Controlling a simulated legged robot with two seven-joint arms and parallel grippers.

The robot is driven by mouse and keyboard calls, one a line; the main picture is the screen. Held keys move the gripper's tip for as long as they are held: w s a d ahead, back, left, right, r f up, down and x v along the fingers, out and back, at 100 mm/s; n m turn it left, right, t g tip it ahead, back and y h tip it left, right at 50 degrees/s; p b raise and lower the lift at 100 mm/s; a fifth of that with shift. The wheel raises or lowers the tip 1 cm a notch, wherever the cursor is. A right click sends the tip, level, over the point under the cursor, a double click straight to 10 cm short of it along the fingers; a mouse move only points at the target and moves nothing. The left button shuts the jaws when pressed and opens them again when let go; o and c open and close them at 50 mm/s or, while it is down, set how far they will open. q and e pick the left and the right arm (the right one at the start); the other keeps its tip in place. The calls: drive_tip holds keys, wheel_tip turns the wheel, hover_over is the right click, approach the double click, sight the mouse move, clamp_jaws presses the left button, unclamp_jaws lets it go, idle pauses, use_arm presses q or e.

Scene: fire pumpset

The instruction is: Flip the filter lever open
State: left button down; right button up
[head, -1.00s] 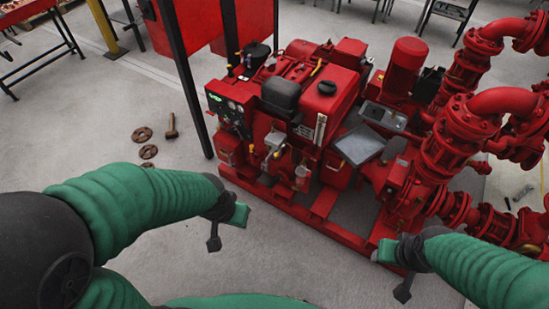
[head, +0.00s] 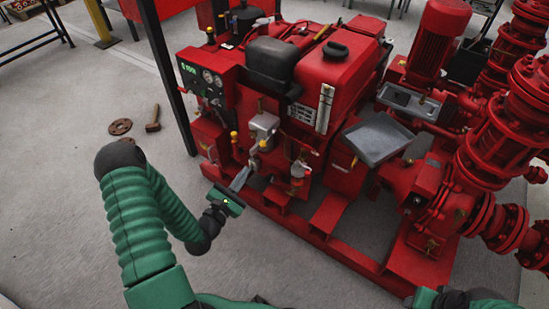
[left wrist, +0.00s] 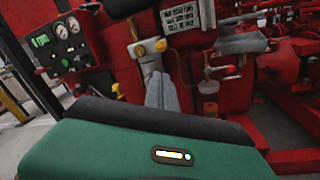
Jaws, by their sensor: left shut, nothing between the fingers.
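The red pumpset (head: 335,85) carries a grey housing (head: 264,124) on its near side, with a yellow-tipped lever (head: 262,144) below it. This looks like the filter lever, but I cannot be sure. Its yellow tip (left wrist: 160,45) also shows in the left wrist view, just above my fingers. My left gripper (head: 241,176) is shut and empty, pointing toward the pumpset, slightly below and left of the lever in the head view. The left fingers (left wrist: 162,92) appear apart from the lever. My right gripper (head: 424,297) shows only partly at the bottom edge; its fingers are hidden.
A gauge panel (head: 207,82) sits left of the housing. Other yellow-tipped handles (head: 234,135) and a clear bowl (head: 299,170) flank the lever. The red base rail (head: 330,243) juts out below. A hammer (head: 153,119) and a rusty flange (head: 120,127) lie on open floor.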

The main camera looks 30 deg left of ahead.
sight(267, 139)
use_arm(q)
drive_tip(key=w+r+b, duration=0.1)
drive_tip(key=w+b, duration=0.2)
drive_tip(key=w, duration=0.6)
drive_tip(key=shift+w+a, duration=0.4)
drive_tip(key=shift+a, duration=0.05)
